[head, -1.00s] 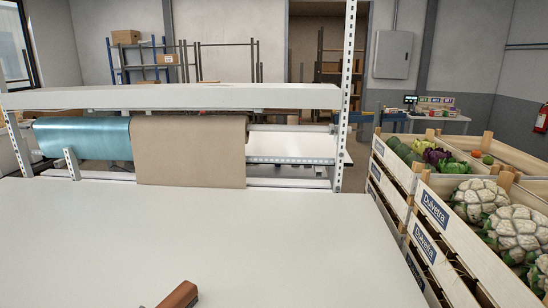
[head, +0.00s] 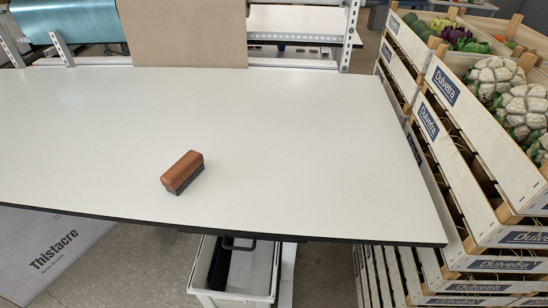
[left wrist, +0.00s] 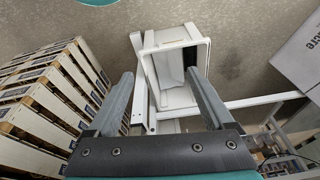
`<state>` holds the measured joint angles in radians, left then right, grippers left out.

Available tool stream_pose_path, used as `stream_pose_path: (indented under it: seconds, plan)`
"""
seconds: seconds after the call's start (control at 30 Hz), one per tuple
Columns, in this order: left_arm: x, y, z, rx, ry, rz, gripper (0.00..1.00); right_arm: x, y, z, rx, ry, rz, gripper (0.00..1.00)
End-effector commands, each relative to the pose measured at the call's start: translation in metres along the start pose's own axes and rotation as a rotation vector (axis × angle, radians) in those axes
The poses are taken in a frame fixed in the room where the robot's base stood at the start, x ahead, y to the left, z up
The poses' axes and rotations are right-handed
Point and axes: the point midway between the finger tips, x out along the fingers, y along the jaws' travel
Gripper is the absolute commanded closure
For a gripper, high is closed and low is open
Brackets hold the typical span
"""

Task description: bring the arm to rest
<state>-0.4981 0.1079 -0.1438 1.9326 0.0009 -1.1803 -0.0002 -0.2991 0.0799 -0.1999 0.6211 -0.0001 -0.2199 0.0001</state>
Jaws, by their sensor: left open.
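My left gripper (left wrist: 163,95) shows in the left wrist view with its two grey fingers spread apart and nothing between them. Beyond the fingers are a white bin and a white frame, lower down and apart from them. Neither of my grippers shows in the head view. My right gripper is in neither view.
A white table (head: 310,150) fills the middle of the head view, with a wooden brush (head: 183,171) on it. Crates of vegetables (head: 460,135) are stacked at the right. A white bin (head: 240,270), also in the left wrist view (left wrist: 170,97), stands below the front edge.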

Motion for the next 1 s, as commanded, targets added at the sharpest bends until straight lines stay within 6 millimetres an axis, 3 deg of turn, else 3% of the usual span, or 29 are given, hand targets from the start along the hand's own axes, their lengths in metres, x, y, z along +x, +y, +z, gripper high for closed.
stream_pose_path:
  seconds: [0.03, 0.2, 0.5, 0.8, 1.0]
  plan:
    - [0.025, 0.001, 0.011, 0.001, -0.014, 0.001, 0.14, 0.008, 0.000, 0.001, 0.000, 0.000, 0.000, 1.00]
    - [0.089, 0.004, 0.046, 0.007, -0.043, 0.004, 0.14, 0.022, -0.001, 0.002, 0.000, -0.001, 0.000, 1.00]
    - [0.179, 0.008, 0.126, 0.018, -0.093, 0.010, 0.14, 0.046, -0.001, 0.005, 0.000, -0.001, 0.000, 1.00]
    - [0.232, 0.010, 0.214, 0.030, -0.138, 0.014, 0.14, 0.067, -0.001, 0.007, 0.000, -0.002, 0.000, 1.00]
    - [0.240, 0.009, 0.242, 0.034, -0.150, 0.015, 0.14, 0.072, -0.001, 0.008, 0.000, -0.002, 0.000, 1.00]
